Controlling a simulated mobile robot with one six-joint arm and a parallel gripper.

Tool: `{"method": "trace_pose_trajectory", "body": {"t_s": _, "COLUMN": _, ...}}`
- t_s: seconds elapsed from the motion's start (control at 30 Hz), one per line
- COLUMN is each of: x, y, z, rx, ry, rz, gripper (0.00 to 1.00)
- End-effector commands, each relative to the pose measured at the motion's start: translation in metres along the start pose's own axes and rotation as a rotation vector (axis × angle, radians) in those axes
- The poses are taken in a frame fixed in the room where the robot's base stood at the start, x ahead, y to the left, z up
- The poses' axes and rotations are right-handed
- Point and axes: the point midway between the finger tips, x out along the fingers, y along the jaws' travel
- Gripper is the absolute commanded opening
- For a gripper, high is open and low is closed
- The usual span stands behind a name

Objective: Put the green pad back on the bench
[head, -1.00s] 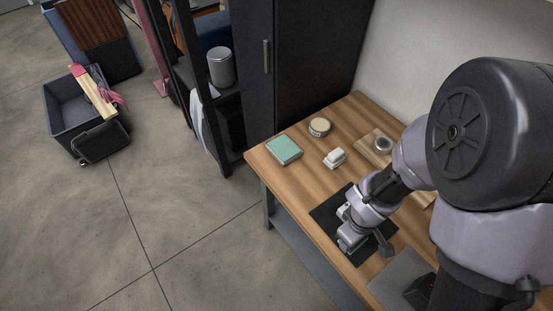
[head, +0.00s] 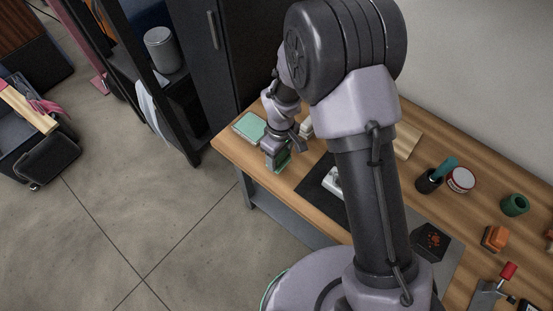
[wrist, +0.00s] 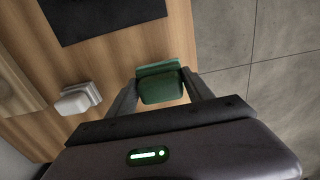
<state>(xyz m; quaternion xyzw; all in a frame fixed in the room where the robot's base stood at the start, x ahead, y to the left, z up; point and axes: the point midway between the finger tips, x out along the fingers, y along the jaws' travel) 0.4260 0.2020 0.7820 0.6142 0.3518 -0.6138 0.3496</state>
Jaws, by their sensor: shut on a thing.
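The green pad (wrist: 161,84) is a dark green block held between the two fingers of my gripper (wrist: 160,94) in the wrist view. In the head view my gripper (head: 278,157) is over the bench (head: 232,145) near its front left edge, with the pad (head: 283,166) partly showing below it. I cannot tell whether the pad touches the wood. A mint-topped flat block (head: 250,126) lies just left of my gripper.
A black mat (head: 314,183) with a white object (head: 333,181) lies right of my gripper. A white block (wrist: 76,99) stands near the pad. Bare wood surrounds the pad. A cup (head: 429,181), a tin (head: 461,179) and a green roll (head: 514,205) stand farther right.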

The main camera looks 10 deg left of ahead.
Motion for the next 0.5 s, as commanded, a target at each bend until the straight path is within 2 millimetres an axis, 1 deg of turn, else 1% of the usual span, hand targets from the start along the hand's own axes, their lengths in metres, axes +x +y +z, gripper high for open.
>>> {"method": "trace_pose_trajectory", "body": {"t_s": 0.03, "x": 0.003, "y": 0.004, "z": -0.008, "rx": 0.0, "ry": 0.001, "rz": 0.001, "gripper": 0.27}}
{"method": "trace_pose_trajectory", "body": {"t_s": 0.07, "x": 0.003, "y": 0.005, "z": -0.011, "rx": 0.0, "ry": 0.001, "rz": 0.001, "gripper": 0.27}}
{"method": "trace_pose_trajectory", "body": {"t_s": 0.17, "x": 0.007, "y": 0.007, "z": -0.016, "rx": 0.001, "ry": -0.001, "rz": -0.001, "gripper": 0.27}}
{"method": "trace_pose_trajectory", "body": {"t_s": 0.3, "x": 0.035, "y": 0.007, "z": -0.016, "rx": 0.0, "ry": -0.002, "rz": -0.001, "gripper": 0.27}}
{"method": "trace_pose_trajectory", "body": {"t_s": 0.33, "x": 0.039, "y": 0.007, "z": -0.016, "rx": 0.0, "ry": -0.001, "rz": -0.001, "gripper": 0.27}}
{"method": "trace_pose_trajectory", "body": {"t_s": 0.37, "x": 0.04, "y": 0.007, "z": -0.016, "rx": 0.0, "ry": -0.001, "rz": 0.0, "gripper": 0.27}}
{"method": "trace_pose_trajectory", "body": {"t_s": 0.4, "x": 0.039, "y": 0.007, "z": -0.016, "rx": 0.0, "ry": 0.0, "rz": 0.0, "gripper": 0.22}}
{"method": "trace_pose_trajectory", "body": {"t_s": 0.5, "x": 0.036, "y": 0.007, "z": -0.016, "rx": 0.0, "ry": 0.0, "rz": 0.0, "gripper": 0.22}}
